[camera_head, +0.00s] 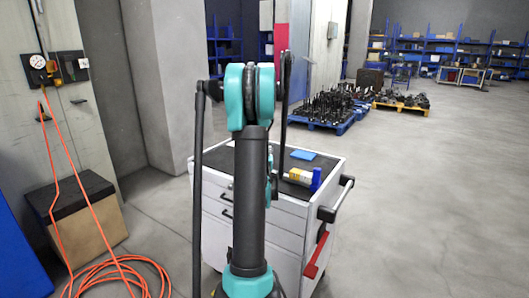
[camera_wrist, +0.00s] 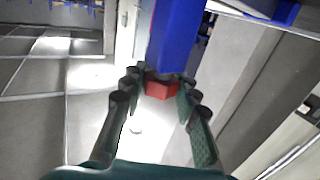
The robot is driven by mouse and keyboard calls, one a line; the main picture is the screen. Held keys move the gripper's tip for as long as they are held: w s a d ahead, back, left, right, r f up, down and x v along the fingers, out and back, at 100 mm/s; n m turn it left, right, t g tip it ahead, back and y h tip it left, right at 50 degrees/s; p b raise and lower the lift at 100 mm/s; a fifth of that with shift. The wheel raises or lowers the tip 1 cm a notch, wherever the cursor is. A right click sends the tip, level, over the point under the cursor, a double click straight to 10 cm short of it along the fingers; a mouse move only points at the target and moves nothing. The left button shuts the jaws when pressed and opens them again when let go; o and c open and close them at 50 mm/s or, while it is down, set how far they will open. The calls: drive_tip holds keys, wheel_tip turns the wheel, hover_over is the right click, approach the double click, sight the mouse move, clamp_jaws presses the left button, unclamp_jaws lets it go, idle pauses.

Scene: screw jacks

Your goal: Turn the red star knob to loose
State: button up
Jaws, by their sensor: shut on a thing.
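In the wrist view, the red star knob (camera_wrist: 161,89) sits at the end of a blue column-like body (camera_wrist: 178,38). My gripper (camera_wrist: 160,83) has one finger on each side of the knob, closed on it near the fingertips. Only part of the knob shows, and its turn position cannot be told. In the head view, my own arm stands in the middle of the picture, and I cannot make out the gripper or the knob there.
A grey-white tool cabinet (camera_head: 236,223) with a dark top stands behind my arm. A yellow-white and blue item (camera_head: 302,177) and a flat blue piece (camera_head: 303,155) lie on it. An orange hose (camera_head: 118,270) coils on the floor at left. Floor at right is clear.

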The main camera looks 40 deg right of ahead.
drive_tip(key=shift+n+t+y, duration=0.9)
drive_tip(key=shift+n+y, duration=0.1)
drive_tip(key=shift+y, duration=0.3)
drive_tip(key=shift+n+t+y, duration=0.3)
drive_tip(key=shift+n+y, duration=0.2)
drive_tip(key=shift+y, duration=0.5)
drive_tip(key=o, duration=1.2)
drive_tip(key=v, duration=1.2)
drive_tip(key=shift+f, duration=0.15)
